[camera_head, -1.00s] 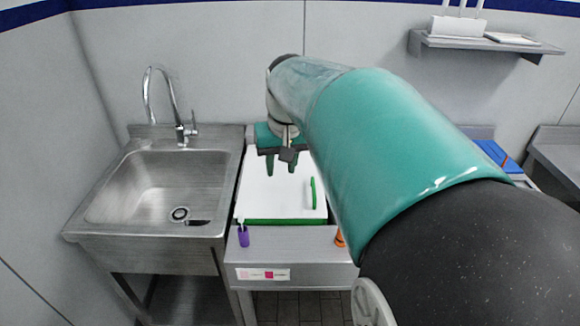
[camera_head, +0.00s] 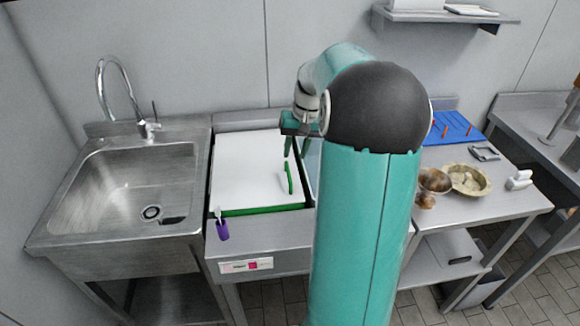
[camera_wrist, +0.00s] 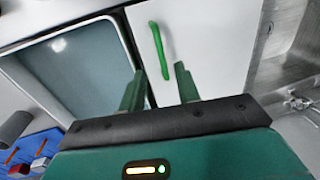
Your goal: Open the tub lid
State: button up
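A white tub lid (camera_head: 245,165) lies flat over the tub, whose green front edge (camera_head: 262,209) shows below it. A green bar handle (camera_head: 288,178) stands near the lid's right side. The handle also shows in the wrist view (camera_wrist: 159,50), with the white lid (camera_wrist: 210,35) around it. My gripper (camera_head: 296,150) is open and empty, fingers pointing down, near the back right of the lid, beyond the handle. In the wrist view its fingertips (camera_wrist: 160,72) appear either side of the handle's near end. I cannot tell the height gap; no contact is visible.
A steel sink (camera_head: 130,185) with a tap stands left. A grey-blue, pale-rimmed recess (camera_wrist: 85,60) adjoins the lid, mostly hidden by my arm in the head view. A purple item (camera_head: 222,230) hangs in front. Bowls (camera_head: 466,180) and a blue board (camera_head: 452,128) are right.

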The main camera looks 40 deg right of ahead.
aim_at(289, 173)
jog(key=f, duration=0.4)
jog(key=a+f, duration=0.1)
jog(key=f, duration=0.1)
jog(key=shift+w+a+f, duration=0.1)
jog(key=shift+w+f, duration=0.1)
jog(key=shift+w, duration=0.15)
grip_shut()
